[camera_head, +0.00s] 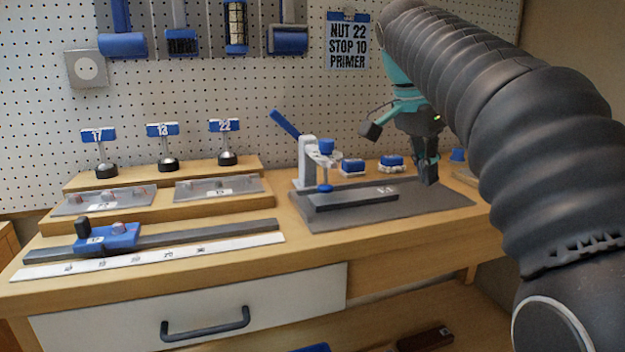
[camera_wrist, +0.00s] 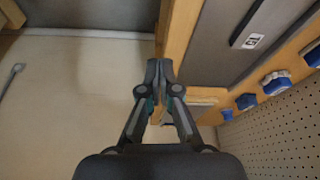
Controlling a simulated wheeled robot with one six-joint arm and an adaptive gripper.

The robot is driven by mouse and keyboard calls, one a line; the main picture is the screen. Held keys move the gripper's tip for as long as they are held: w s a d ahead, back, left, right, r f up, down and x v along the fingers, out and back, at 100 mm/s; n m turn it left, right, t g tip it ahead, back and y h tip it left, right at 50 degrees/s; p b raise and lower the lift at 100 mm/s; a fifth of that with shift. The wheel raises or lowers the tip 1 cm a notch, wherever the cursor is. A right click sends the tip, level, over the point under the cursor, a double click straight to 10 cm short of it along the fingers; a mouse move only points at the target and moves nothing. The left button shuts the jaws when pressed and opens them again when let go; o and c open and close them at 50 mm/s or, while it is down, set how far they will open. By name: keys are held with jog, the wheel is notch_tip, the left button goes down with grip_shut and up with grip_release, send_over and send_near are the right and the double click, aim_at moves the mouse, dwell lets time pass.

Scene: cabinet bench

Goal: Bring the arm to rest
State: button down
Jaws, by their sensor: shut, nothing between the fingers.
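My arm enters the head view from the right, covered by a dark ribbed sleeve. My gripper (camera_head: 428,175) points down over the right part of the grey mat (camera_head: 440,197) on the bench. In the wrist view my gripper (camera_wrist: 160,68) has its fingertips together, with nothing between them. The grey mat also shows there (camera_wrist: 225,50), to the right of the fingers. I cannot tell the exact height of the fingertips above the bench.
A press with a blue lever (camera_head: 285,123) stands left of my gripper, with small blue-topped blocks (camera_head: 391,162) behind. A sliding blue stop (camera_head: 108,237) and numbered stands (camera_head: 228,142) are at left. The pegboard (camera_head: 280,95) rises behind; a drawer (camera_head: 270,300) is below.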

jog(key=s+a+f+n+t+y, duration=0.1)
jog(key=s+f+n+t, duration=0.1)
jog(key=s+f+n, duration=0.4)
jog(key=s+a+f+n+t+y, duration=0.1)
jog(key=s+f+n, duration=0.5)
jog(key=s+f, duration=0.9)
notch_tip(320, 180, down, 5)
jog(key=shift+a+f+n+t+y, duration=0.1)
jog(key=shift+a+n+t+y, duration=0.25)
jog(key=shift+a+y, duration=0.3)
